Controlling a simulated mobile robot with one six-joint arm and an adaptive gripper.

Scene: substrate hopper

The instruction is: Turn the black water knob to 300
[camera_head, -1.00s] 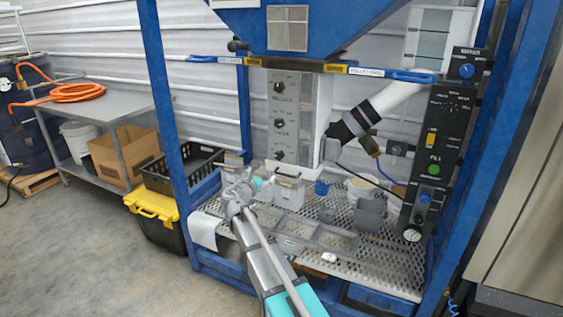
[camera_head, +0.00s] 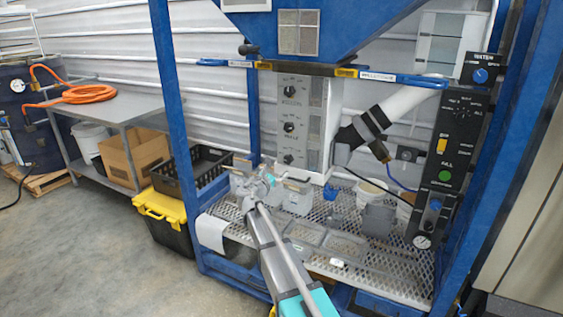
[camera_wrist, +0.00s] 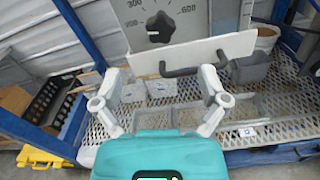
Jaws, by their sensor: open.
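A grey panel (camera_head: 302,140) under the blue hopper carries three black knobs in a column: top (camera_head: 290,93), middle (camera_head: 289,127) and bottom (camera_head: 288,159). Their labels are too small to read, so I cannot tell which is the water knob. In the wrist view one black knob (camera_wrist: 160,27) shows at the top, with "300" to its upper left and "600" to its upper right; its exact setting is unclear. My gripper (camera_head: 262,182) is in front of and below the panel's lower left. In the wrist view my gripper (camera_wrist: 162,88) is open and empty, its fingers apart below the knob, not touching it.
A dark handle (camera_wrist: 193,70) on a pale part lies just below the knob in the wrist view. Small containers (camera_head: 296,195) stand on the perforated shelf (camera_head: 385,275). Blue frame posts (camera_head: 170,90) flank the panel. A black control box (camera_head: 455,140) is at right.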

